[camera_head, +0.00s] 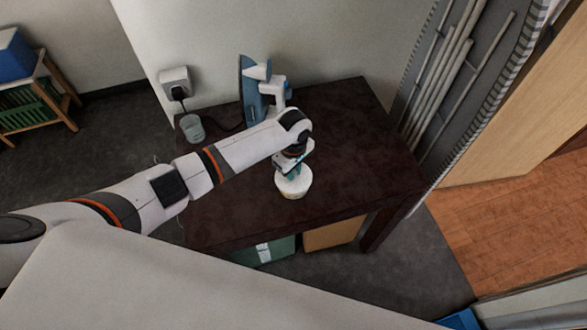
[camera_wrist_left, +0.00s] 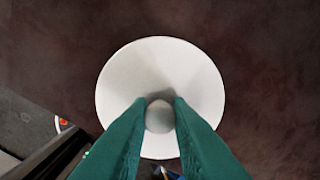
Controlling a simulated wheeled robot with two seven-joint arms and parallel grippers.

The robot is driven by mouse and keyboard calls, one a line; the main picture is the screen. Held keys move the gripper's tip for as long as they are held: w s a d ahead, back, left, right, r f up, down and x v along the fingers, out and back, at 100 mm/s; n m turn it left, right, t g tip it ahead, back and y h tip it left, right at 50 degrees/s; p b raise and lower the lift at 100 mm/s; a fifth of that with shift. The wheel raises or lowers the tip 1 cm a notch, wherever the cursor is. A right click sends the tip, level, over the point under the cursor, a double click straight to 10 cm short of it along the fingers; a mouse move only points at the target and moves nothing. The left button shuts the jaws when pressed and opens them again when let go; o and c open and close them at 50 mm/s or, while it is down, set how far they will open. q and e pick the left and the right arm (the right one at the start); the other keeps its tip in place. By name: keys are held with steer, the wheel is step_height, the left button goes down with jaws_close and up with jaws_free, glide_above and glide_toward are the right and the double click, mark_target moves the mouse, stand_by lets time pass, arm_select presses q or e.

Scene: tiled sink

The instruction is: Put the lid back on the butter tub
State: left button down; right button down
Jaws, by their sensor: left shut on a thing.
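The white round lid (camera_wrist_left: 160,62) fills the middle of the left wrist view, with a small round knob (camera_wrist_left: 159,117) on top. My left gripper (camera_wrist_left: 160,103) has its green fingers on both sides of this knob and is shut on it. In the head view the gripper (camera_head: 289,171) points down over the lid (camera_head: 296,183), near the middle of the dark table. A pale, slightly tan side, apparently the butter tub (camera_head: 294,195), shows just below the lid's rim. I cannot tell whether the lid rests on the tub or hovers over it. My right gripper is out of view.
The dark table (camera_head: 365,150) is clear to the right. A blue and white device (camera_head: 253,92) stands at the back and a clear glass (camera_head: 193,128) at the back left. A plugged wall socket (camera_head: 175,82) is behind. A green crate (camera_head: 265,250) and a brown box (camera_head: 335,233) sit below.

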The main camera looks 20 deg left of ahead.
arm_select(q)
steer(key=shift+p, duration=0.45)
stand_by(0.6)
steer(key=c, duration=0.8)
jaws_free()
steer(key=shift+o, duration=0.2)
steer(key=shift+r, duration=0.15)
step_height(320, 180, up, 7)
steer(key=p, duration=0.8)
steer(key=shift+p, duration=0.3)
jaws_close()
